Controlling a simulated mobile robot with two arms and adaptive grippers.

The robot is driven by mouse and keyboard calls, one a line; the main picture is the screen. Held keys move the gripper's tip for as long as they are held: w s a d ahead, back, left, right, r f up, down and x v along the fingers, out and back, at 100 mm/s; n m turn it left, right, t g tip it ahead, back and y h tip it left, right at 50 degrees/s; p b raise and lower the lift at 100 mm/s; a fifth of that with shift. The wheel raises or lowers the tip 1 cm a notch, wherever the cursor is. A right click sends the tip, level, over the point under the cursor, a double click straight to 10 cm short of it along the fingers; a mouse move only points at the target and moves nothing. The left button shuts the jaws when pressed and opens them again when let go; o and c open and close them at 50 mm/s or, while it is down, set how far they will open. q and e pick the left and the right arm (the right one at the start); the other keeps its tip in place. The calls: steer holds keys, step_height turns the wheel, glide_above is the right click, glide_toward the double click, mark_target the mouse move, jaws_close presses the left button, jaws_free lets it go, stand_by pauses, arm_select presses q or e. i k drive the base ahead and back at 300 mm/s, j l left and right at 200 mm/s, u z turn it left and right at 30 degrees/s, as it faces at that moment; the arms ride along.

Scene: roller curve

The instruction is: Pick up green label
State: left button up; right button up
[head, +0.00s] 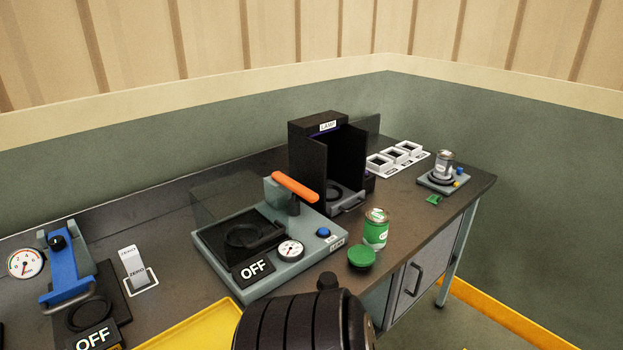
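A small flat green piece (433,199), which looks like the green label, lies on the dark bench top near the right end, in front of a small scale. A can with a green wrap (375,231) stands upright near the bench's front edge. Neither gripper's fingers show in the head view. A black ribbed rounded part, probably one of my arm links, fills the bottom middle and hides some of the bench edge.
A grey can (444,163) stands on the scale (440,182). White square frames (397,156) lie behind. A black lamp box (318,140) and a machine with an orange handle (295,187) stand mid-bench. A yellow tray (190,331) and blue press (65,266) are at left.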

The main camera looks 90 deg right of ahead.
mark_target(434, 200)
steer(key=z, duration=3.6)
steer(key=u, duration=3.8)
steer(key=k+l+z, duration=0.1)
steer(key=z, duration=0.35)
steer(key=l+z, duration=0.15)
steer(key=z, duration=0.3)
steer(key=k+l+z, duration=0.2)
steer(key=l+z, duration=0.2)
steer(key=l, duration=0.8)
steer(key=l+z, duration=0.45)
steer(key=l, duration=0.75)
